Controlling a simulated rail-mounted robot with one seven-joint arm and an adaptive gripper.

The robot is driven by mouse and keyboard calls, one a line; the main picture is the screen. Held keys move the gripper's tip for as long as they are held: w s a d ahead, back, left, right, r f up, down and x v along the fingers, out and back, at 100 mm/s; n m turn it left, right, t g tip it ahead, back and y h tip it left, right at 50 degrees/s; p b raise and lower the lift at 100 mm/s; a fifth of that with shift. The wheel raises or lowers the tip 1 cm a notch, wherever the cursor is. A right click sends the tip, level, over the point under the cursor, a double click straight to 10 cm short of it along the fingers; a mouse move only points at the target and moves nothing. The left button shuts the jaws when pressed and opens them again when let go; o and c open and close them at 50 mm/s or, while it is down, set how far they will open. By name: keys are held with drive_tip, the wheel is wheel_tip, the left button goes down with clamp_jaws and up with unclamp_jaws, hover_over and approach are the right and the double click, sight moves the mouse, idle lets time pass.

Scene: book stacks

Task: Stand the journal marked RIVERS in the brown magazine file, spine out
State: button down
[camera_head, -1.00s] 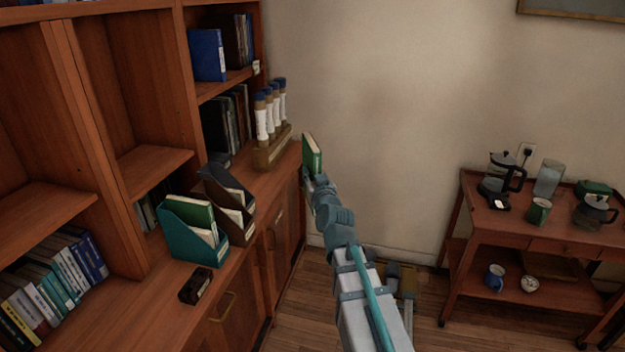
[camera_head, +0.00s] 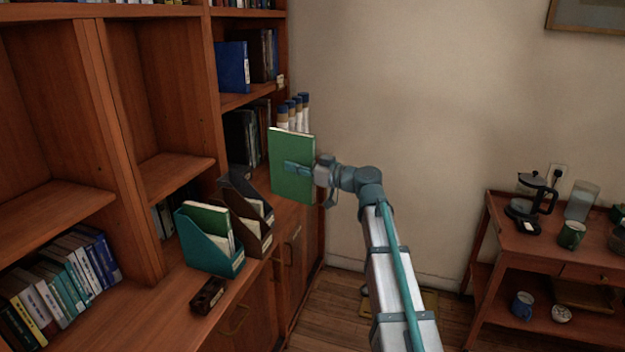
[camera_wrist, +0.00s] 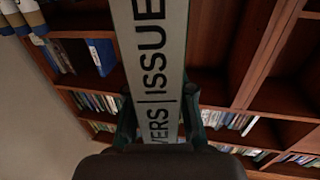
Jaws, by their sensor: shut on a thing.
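My gripper (camera_head: 312,172) is shut on a green journal (camera_head: 290,180), holding it upright in the air at the right edge of the shelf counter. In the wrist view the journal's white spine (camera_wrist: 160,60) faces the camera, with "ISSUE" and the letters "VERS" readable; the rest of the word is hidden. The brown magazine file (camera_head: 262,238) stands on the counter to the left of and below the held journal, with pale papers inside. A teal magazine file (camera_head: 222,262) stands beside it, holding a green journal (camera_head: 208,220) and papers.
A small dark block (camera_head: 207,295) with holes lies in front of the files. White tubes with blue caps (camera_head: 293,112) stand behind the held journal. A tea cart (camera_head: 540,255) stands at the right.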

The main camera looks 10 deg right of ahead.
drive_tip(key=shift+s+a+r+n+g+y, duration=0.5)
drive_tip(key=shift+s+r+n+g, duration=0.15)
drive_tip(key=shift+g, duration=0.15)
drive_tip(key=shift+s+a+r+n+g+y, duration=0.55)
drive_tip(key=shift+s+g, duration=0.1)
drive_tip(key=shift+g, duration=0.15)
drive_tip(key=shift+d+f+b, duration=0.1)
drive_tip(key=shift+b, duration=0.7)
drive_tip(key=b, duration=1.5)
hover_over(245, 204)
drive_tip(key=s, duration=0.3)
drive_tip(key=shift+f, duration=6.2)
drive_tip(key=shift+d+f+b, duration=0.1)
drive_tip(key=shift+f+b, duration=1.95)
drive_tip(key=shift+f, duration=0.15)
